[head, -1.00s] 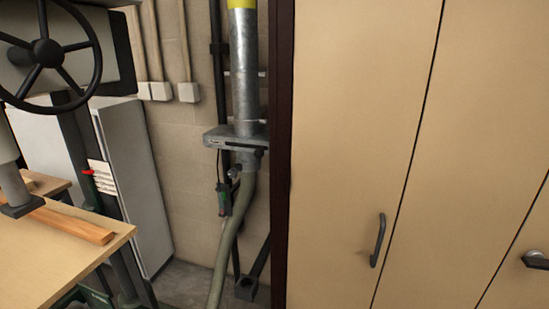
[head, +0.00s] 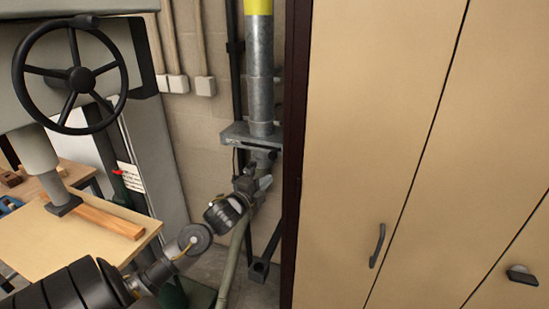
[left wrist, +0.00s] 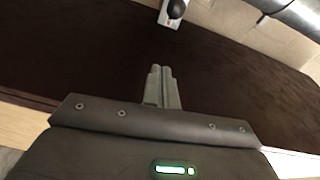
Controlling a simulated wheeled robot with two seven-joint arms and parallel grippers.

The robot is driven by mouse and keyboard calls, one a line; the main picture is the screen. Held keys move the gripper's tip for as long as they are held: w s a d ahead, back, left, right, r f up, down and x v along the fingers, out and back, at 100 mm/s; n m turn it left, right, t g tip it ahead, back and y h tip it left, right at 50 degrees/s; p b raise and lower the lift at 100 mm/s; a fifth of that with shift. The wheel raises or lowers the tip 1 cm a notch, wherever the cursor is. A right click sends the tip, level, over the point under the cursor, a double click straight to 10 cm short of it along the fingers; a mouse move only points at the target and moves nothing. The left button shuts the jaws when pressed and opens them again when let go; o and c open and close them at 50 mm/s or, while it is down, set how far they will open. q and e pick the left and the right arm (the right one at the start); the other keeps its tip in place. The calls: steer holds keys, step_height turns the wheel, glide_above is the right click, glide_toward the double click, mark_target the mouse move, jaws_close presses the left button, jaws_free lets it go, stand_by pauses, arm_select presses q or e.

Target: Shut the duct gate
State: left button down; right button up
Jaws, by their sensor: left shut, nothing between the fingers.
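The duct gate (head: 238,133) is a flat grey metal plate across the upright round metal duct (head: 260,85) in the head view. It juts out to the left of the duct. My left gripper (head: 264,183) is just below the gate, in front of the duct's lower end, apart from the plate as far as I can tell. In the left wrist view the left gripper (left wrist: 161,80) is shut and empty, in front of a dark brown panel. A dark round knob (left wrist: 176,10) on a pale metal tab shows at that view's top edge, beyond the fingertips. My right gripper is out of view.
A tall beige cabinet (head: 370,130) with a dark brown side (head: 296,120) stands close right of the duct. A machine with a black handwheel (head: 75,80) and a wooden table (head: 60,235) stand at left. A grey-green hose (head: 232,265) hangs below the duct.

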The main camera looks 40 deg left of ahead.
mark_target(275, 153)
arm_select(q)
steer(key=w+a+p, duration=0.4)
steer(key=w+p, duration=0.2)
steer(key=w, duration=0.4)
steer(key=shift+w+a+r, duration=0.25)
steer(key=shift+a+r, duration=0.05)
steer(key=shift+a, duration=0.1)
